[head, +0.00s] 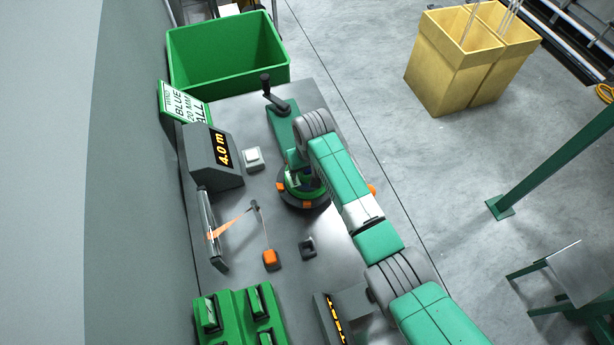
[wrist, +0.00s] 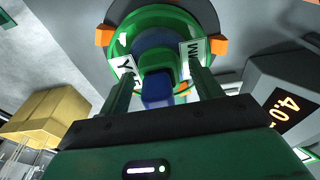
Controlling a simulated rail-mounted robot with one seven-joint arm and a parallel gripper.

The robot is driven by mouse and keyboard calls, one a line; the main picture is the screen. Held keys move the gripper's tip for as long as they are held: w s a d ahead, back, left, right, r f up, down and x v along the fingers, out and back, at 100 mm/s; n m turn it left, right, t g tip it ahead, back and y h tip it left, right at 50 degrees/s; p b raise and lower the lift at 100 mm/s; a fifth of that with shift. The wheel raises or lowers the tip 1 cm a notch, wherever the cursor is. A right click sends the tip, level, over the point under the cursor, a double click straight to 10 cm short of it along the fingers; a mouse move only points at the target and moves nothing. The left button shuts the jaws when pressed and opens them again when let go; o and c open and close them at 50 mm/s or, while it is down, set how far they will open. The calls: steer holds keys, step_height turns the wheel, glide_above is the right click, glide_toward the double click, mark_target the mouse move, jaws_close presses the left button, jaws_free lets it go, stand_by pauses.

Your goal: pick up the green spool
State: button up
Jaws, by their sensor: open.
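The green spool (head: 296,184) sits on the dark round plate (head: 301,203) of the winder, partly hidden by my arm in the head view. In the wrist view, the spool (wrist: 125,38) shows its round green flange with white labels and a dark blue part at its middle. My gripper (wrist: 160,75) is open. Its two dark green fingers reach towards the spool, one on each side of the middle part. I cannot tell whether they touch it. In the head view the gripper is mostly hidden behind the arm.
The winder's crank (head: 267,84) stands behind the spool. A green bin (head: 228,70) is at the back; a green rack (head: 238,310) is in front.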

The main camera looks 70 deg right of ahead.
steer(key=c, duration=1.2)
steer(key=shift+r+p, duration=0.5)
steer(key=shift+r, duration=1.2)
steer(key=shift+c, duration=0.2)
steer(key=shift+a+r, duration=0.1)
steer(key=shift+r, duration=0.1)
steer(key=s+a+r+p, duration=0.1)
steer(key=s+a+p, duration=0.2)
steer(key=s+a, duration=0.7)
steer(key=shift+s+a+r, duration=0.15)
steer(key=shift+s+a, duration=0.2)
steer(key=shift+a, duration=0.55)
